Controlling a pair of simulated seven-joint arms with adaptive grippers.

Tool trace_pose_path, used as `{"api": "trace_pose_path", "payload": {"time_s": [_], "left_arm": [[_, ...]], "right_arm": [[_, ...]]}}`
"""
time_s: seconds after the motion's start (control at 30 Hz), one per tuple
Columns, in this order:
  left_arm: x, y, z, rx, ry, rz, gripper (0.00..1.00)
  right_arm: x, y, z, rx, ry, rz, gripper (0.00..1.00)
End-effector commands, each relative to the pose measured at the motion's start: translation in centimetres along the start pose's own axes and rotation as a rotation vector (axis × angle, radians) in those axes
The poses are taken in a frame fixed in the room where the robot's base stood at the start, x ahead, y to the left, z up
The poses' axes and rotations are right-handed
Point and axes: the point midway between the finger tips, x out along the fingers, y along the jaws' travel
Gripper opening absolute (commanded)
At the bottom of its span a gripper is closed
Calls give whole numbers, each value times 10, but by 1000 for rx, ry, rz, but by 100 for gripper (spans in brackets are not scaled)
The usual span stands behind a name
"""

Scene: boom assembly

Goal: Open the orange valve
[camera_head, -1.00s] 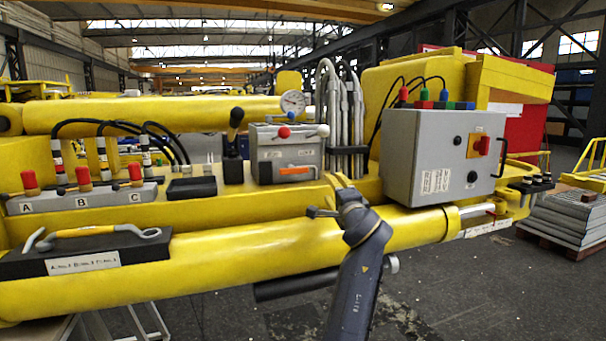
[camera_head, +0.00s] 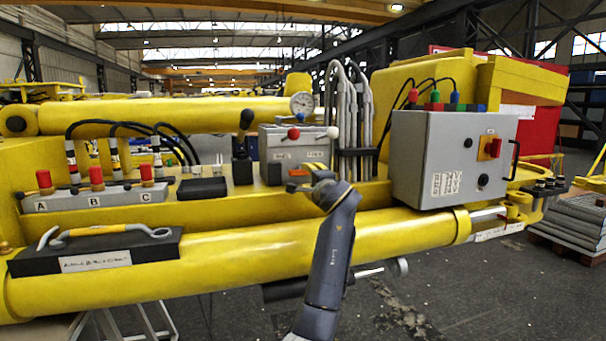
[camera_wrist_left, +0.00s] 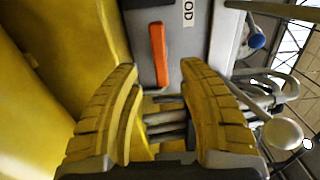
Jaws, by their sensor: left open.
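The orange valve (camera_head: 298,173) is a flat lever on the front of a grey box (camera_head: 281,152), partly hidden behind my left gripper in the head view. In the left wrist view the orange lever (camera_wrist_left: 158,52) stands lengthwise on the grey face, between and beyond the fingertips. My left gripper (camera_wrist_left: 158,68) is open, its yellow ribbed fingers spread with nothing between the pads. In the head view the left gripper (camera_head: 305,186) is just in front of the lever. Contact cannot be made out. My right gripper is not in view.
A black-handled lever (camera_head: 243,140) stands left of the box, and grey hoses (camera_head: 350,110) rise to its right. A control cabinet (camera_head: 435,155) is farther right. A yellow cylinder (camera_head: 220,255) runs below. Red-topped valves (camera_head: 96,180) and a tool (camera_head: 105,236) are at left.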

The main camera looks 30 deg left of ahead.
Motion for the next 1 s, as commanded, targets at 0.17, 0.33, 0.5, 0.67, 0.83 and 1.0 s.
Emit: {"api": "trace_pose_path", "payload": {"time_s": [0.17,0.33,0.5,0.67,0.83,1.0], "left_arm": [[30,-1,1,2,-2,-1,40],[50,0,0,1,-1,-1,40],[62,-1,0,-1,0,-1,40],[66,0,0,-1,0,-1,40],[67,0,0,-1,0,0,40],[67,0,0,-1,0,0,39]], "right_arm": [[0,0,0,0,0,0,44],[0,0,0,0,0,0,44],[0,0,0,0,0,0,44],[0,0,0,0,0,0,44],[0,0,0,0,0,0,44],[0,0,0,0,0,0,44]]}}
